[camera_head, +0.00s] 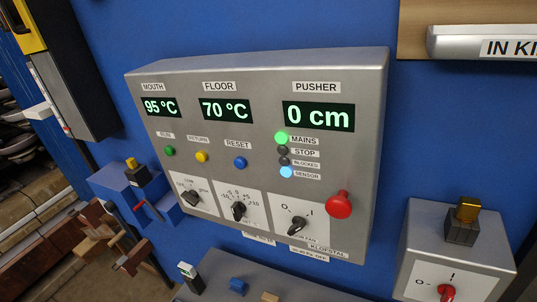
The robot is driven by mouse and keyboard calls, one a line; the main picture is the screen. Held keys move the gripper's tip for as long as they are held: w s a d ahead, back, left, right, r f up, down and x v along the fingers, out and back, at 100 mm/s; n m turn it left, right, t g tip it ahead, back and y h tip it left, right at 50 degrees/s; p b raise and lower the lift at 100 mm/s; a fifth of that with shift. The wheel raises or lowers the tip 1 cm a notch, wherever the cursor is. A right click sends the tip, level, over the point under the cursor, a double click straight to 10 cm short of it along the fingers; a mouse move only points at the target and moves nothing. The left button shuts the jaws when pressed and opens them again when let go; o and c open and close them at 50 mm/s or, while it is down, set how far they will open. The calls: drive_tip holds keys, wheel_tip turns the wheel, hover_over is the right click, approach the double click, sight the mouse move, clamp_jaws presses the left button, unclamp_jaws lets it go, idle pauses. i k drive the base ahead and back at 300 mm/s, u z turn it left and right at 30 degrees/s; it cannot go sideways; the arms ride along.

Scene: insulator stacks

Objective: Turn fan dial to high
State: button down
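A grey control box (255,90) is fixed to a blue wall and shows at an angle. Three dark rotary dials sit along its lower edge. The left dial (190,197) has small markings around it, one of which seems to read Low; where it points is too small to tell. The middle dial (239,210) has a scale from -10 to +10. The right dial (298,226) is marked O and I, and a partly hidden label below it seems to end in FAN. I cannot see my gripper in this view.
A red mushroom button (340,205) sticks out right of the dials. Green, yellow and blue buttons lie above them. A smaller grey box (455,255) with a red switch (446,292) is at lower right. Blue brackets (140,192) and brown clamps (130,255) stand at left.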

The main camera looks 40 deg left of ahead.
sight(192, 197)
drive_tip(key=u, duration=1.45)
drive_tip(key=k, duration=1.25)
drive_tip(key=u, duration=0.5)
drive_tip(key=i, duration=1.75)
drive_tip(key=u, duration=0.15)
